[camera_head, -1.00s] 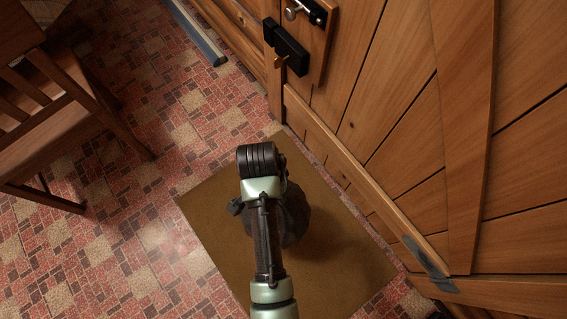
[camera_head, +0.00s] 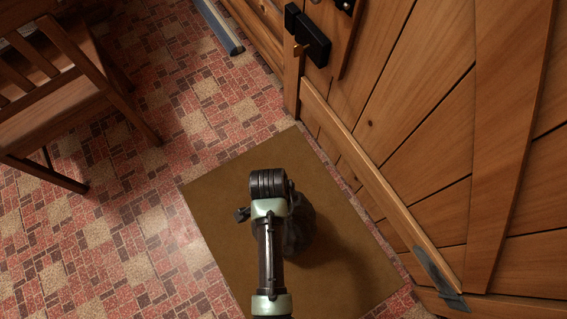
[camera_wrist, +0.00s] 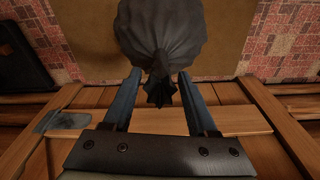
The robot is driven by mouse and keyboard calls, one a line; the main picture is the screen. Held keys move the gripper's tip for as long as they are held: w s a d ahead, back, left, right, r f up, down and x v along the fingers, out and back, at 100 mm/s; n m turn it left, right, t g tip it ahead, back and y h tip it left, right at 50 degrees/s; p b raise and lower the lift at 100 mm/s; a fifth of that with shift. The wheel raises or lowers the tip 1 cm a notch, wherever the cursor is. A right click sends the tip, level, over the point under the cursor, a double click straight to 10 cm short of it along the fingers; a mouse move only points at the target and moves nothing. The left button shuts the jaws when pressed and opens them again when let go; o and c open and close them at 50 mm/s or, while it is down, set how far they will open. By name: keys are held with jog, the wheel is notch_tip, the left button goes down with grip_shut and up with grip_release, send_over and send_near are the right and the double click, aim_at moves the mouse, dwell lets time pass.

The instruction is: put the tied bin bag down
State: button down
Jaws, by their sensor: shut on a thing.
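The tied bin bag (camera_wrist: 165,32) is dark grey, with its gathered neck between the two blue fingers of my gripper (camera_wrist: 160,84) in the wrist view. My gripper is shut on that neck. In the head view the bag (camera_head: 299,228) is mostly hidden behind my arm and shows as a dark bulge over the brown mat (camera_head: 350,275). My gripper's fingers are hidden there. I cannot tell whether the bag touches the mat.
A plank wooden door (camera_head: 420,130) with a black latch (camera_head: 308,38) stands along the right. A wooden chair (camera_head: 60,90) is at the upper left. Red patterned floor (camera_head: 110,225) is clear left of the mat.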

jog(key=shift+w+f+b, duration=0.15)
jog(key=shift+f+b, duration=0.3)
jog(key=shift+f, duration=0.95)
jog(key=shift+c, duration=1)
grip_release()
jog(key=shift+f, duration=0.1)
